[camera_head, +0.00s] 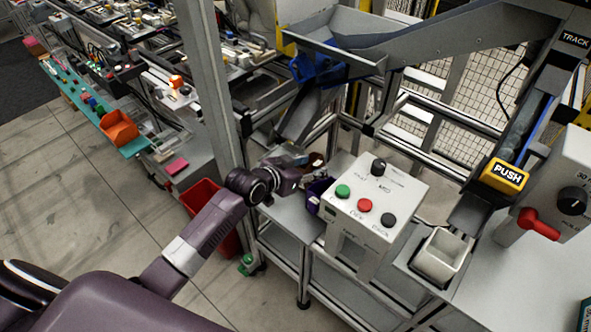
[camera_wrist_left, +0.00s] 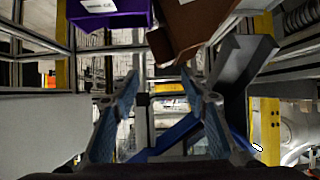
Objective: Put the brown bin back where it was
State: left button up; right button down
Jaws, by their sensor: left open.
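The brown bin (camera_head: 316,160) is in the head view just beyond my left gripper, mostly hidden by it. In the left wrist view the brown bin (camera_wrist_left: 192,27) is at the top centre, with a white label, close to the fingertips. My left gripper (camera_head: 298,160) is open; its two blue-grey fingers (camera_wrist_left: 158,85) are spread with nothing between them. I cannot tell whether a fingertip touches the bin. My right gripper is not in view.
A white control box (camera_head: 372,200) with coloured buttons stands right of the bins. A metal chute (camera_head: 312,110) slopes down behind the gripper. An upright post (camera_head: 212,80) rises left of it. A white bin (camera_head: 440,255) sits at right; a red bin (camera_head: 203,195) is below.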

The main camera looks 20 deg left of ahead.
pick_arm(q)
jog(key=v, duration=0.9)
jog(key=shift+s+r, duration=0.15)
jog(key=shift+s, duration=0.15)
jog(key=shift+a, duration=0.15)
